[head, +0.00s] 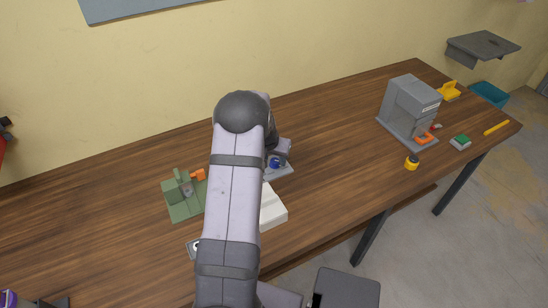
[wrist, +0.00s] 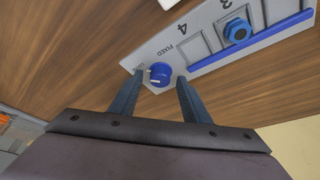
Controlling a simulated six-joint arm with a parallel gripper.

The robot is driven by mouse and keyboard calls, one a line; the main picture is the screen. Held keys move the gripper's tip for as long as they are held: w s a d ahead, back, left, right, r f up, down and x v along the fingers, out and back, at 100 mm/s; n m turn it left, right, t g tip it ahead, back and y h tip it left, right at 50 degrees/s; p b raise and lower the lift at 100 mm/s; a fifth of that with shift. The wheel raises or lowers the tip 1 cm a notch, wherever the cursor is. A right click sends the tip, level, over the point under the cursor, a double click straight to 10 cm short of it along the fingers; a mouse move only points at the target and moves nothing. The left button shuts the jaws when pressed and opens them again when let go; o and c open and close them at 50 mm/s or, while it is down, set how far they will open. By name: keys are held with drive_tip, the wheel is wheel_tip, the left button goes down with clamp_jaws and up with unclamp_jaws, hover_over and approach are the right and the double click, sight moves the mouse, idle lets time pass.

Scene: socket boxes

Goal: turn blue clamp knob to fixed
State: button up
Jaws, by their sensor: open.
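In the wrist view, the blue clamp knob (wrist: 160,73) sits on the light grey panel of a socket box (wrist: 212,63), with a pale pointer mark on its side. The label FIXED is printed above it, and another label to its left is partly hidden by a finger. My gripper (wrist: 160,77) is open, with one dark finger on each side of the knob. I cannot tell whether either finger touches it. In the head view, my arm hides most of the box; a blue part (head: 275,162) shows beside my wrist.
The box also has squares marked 3 and 4, a blue round part (wrist: 238,31) and a blue bar (wrist: 252,42). On the wooden table, a green fixture (head: 182,207) stands left of my arm and a white block (head: 272,212) is close by. A grey machine (head: 408,105) stands farther right.

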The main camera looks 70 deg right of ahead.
drive_tip(key=shift+d+f, duration=0.1)
drive_tip(key=shift+f, duration=0.1)
drive_tip(key=shift+c, duration=0.6)
drive_tip(key=c, duration=0.9)
